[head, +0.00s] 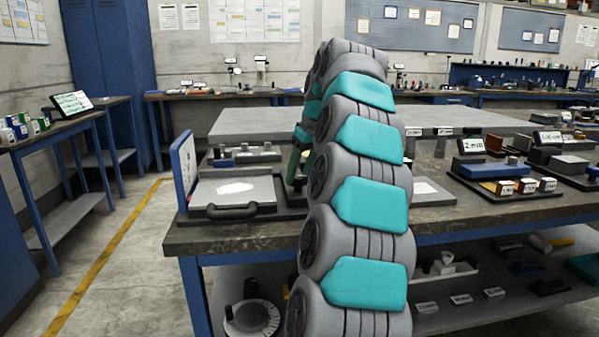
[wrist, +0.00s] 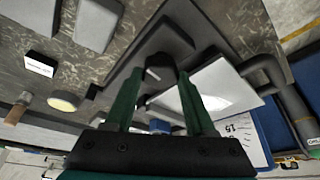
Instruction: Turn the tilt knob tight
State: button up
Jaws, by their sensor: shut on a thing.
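In the wrist view, the two green fingers of my gripper (wrist: 158,80) reach up from the bottom, one on each side of a small dark knob (wrist: 160,73). The gripper is shut on this knob, which I take to be the tilt knob. A dark grey bar (wrist: 163,42) lies just beyond it. In the head view, my own arm hides the knob and most of the gripper. Only a piece of green finger (head: 294,165) shows left of the arm, above the workbench. I cannot tell how tight the knob is.
The workbench (head: 240,238) carries a grey plate with a black handle (head: 232,210) left of my arm. A blue-framed panel (head: 184,170) stands at its left edge. Boxes and labelled trays (head: 492,168) sit to the right. The floor at left (head: 120,270) is open.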

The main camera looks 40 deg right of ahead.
grip_shut()
jog(key=shift+m, duration=0.3)
jog(key=m+h+b, duration=0.1)
jog(key=m+b, duration=0.1)
jog(key=m, duration=0.1)
jog(key=shift+a+m+h, duration=0.1)
jog(key=shift+m+h, duration=0.2)
jog(key=shift+h, duration=0.1)
jog(key=m, duration=0.2)
jog(key=m+g+h+b, duration=0.1)
jog(key=m, duration=0.1)
jog(key=shift+w+a+m+h, duration=0.1)
jog(key=shift+m+h, duration=0.2)
jog(key=m+g+h, duration=0.1)
jog(key=m, duration=0.3)
jog(key=shift+w+a+r+b, duration=0.1)
jog(key=shift+b, duration=0.2)
jog(key=shift+m+g+p, duration=0.5)
jog(key=shift+m+g, duration=0.2)
jog(key=shift+m, duration=0.8)
